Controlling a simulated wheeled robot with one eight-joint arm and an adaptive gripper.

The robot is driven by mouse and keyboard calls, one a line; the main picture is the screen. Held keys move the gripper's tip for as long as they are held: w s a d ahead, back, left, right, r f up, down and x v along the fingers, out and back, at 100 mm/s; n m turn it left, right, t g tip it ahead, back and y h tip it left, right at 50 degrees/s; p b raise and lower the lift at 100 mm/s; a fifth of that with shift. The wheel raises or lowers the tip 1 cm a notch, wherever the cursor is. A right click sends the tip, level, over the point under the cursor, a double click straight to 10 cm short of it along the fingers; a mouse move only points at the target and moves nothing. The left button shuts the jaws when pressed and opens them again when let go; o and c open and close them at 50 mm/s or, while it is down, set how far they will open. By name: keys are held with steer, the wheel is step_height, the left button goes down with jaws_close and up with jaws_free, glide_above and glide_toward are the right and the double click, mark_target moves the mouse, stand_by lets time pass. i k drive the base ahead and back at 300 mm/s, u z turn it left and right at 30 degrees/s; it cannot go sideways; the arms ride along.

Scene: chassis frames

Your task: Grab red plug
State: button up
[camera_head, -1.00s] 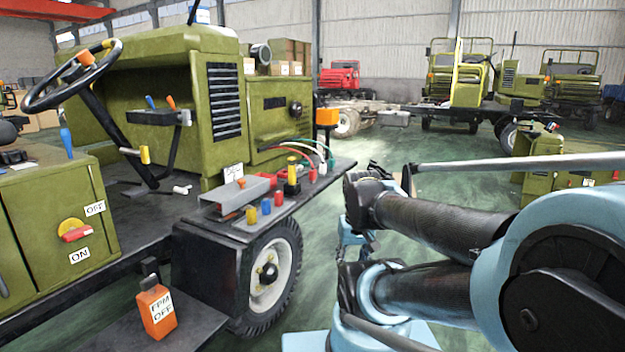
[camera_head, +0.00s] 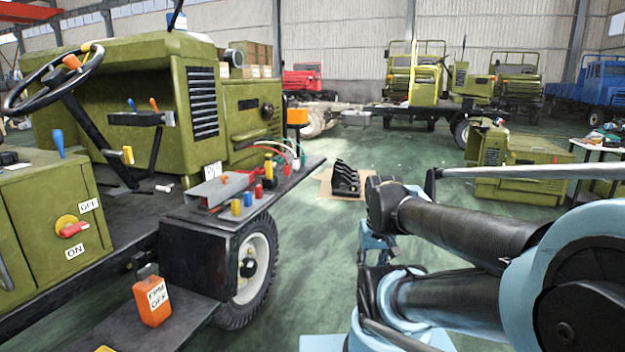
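A red plug (camera_head: 259,192) stands upright in a row with a blue plug (camera_head: 248,199) and a yellow plug (camera_head: 235,207) on the front edge of the dark truck ledge (camera_head: 273,199). Another red plug (camera_head: 287,168), with a cable seeming to run to it, stands farther back beside a white one. My gripper (camera_head: 375,250) hangs below my arm, right of the ledge and well apart from the plugs. It is small and partly covered by my arm, so its fingers are not clear. I see nothing held in it.
A grey metal channel (camera_head: 215,189) lies behind the plug row. The truck wheel (camera_head: 255,265) is below the ledge. A black rack (camera_head: 345,178) stands on the floor beyond my arm. An orange bottle (camera_head: 152,301) is on the lower step. Green floor between ledge and arm is clear.

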mark_target(287, 167)
steer(key=z, duration=0.4)
steer(key=k, duration=0.85)
steer(key=z, duration=0.4)
steer(key=i, duration=1.8)
steer(key=u, duration=1)
steer(key=i, duration=0.55)
steer(key=u, duration=0.3)
